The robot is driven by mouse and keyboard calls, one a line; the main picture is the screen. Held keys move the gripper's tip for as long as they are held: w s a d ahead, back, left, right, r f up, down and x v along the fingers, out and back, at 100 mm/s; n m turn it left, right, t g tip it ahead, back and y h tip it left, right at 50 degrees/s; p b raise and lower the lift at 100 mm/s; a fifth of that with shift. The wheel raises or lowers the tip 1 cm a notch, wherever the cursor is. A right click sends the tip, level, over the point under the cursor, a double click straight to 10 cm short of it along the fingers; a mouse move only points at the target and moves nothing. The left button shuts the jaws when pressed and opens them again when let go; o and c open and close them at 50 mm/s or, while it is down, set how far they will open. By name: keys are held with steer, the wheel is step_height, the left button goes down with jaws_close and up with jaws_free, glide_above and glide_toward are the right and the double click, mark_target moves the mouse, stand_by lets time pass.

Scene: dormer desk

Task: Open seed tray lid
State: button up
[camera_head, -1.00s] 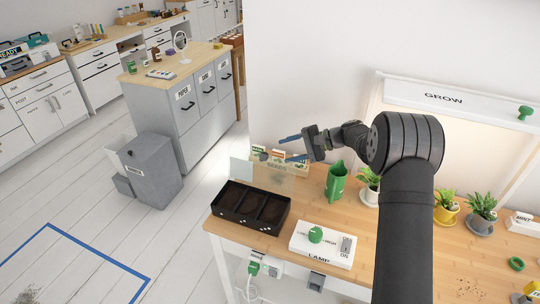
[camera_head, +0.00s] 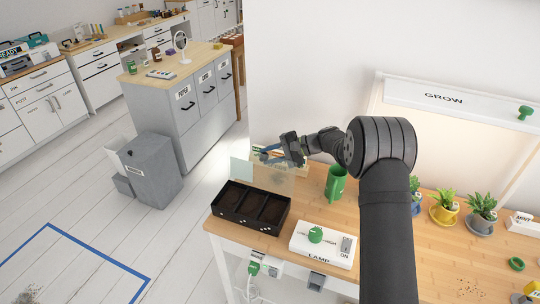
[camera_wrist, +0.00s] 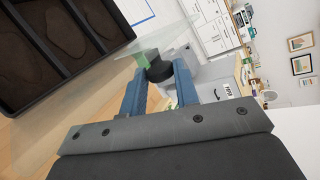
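The black seed tray (camera_head: 250,222) sits at the left end of the wooden desk, with dark soil in its three compartments. Its clear lid (camera_head: 273,182) stands raised along the tray's back side; part of it shows in the wrist view (camera_wrist: 160,40). My gripper (camera_head: 266,154) is at the upper edge of the lid, behind the tray. In the wrist view, a dark round knob (camera_wrist: 158,70) sits between my blue fingertips (camera_wrist: 160,75), with little or no gap on either side. The exact contact is partly hidden.
A green watering can (camera_head: 336,183) stands right of the lid. A white lamp box (camera_head: 322,244) with a green knob lies right of the tray. Potted plants (camera_head: 445,208) stand farther right. A wall is behind the desk; floor lies open to the left.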

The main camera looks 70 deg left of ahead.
jaws_close()
steer(key=shift+s+d+r+n, duration=0.4)
steer(key=shift+s+d, duration=0.1)
steer(key=shift+s, duration=0.05)
steer(key=shift+s+d+r, duration=0.15)
steer(key=shift+s+d, duration=0.2)
steer(key=o, duration=0.9)
jaws_free()
steer(key=shift+o, duration=0.2)
steer(key=v, duration=1.7)
steer(key=shift+d+r, duration=0.2)
steer(key=shift+d, duration=0.2)
